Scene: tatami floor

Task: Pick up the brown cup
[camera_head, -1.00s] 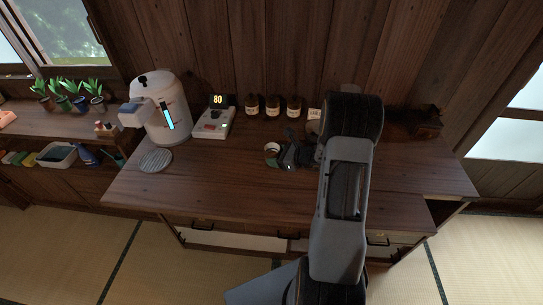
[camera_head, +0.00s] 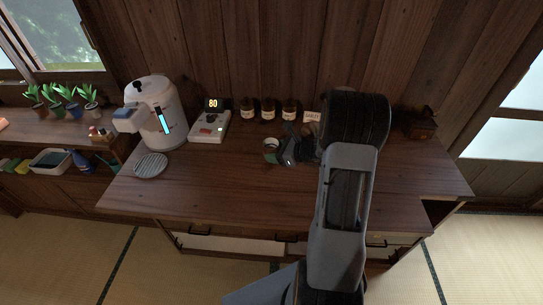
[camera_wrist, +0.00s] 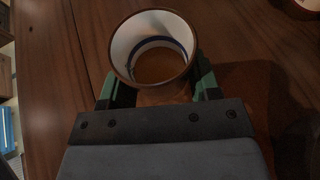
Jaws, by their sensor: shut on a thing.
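The brown cup (camera_head: 271,146) is at the middle of the wooden desk in the head view. In the wrist view the cup (camera_wrist: 152,50) shows a brown rim, a white inside with a dark blue ring and a brownish bottom. My gripper (camera_head: 284,152) reaches it from the right. In the wrist view my gripper (camera_wrist: 155,88) has its green-lined fingers on both sides of the cup, shut on it. The cup looks upright. I cannot tell whether its base touches the desk.
A white water dispenser (camera_head: 158,118) with a round grate (camera_head: 151,165) stands at the left. A device showing 80 (camera_head: 209,126) and several brown bottles (camera_head: 268,111) line the back. The desk's front (camera_head: 220,190) is clear.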

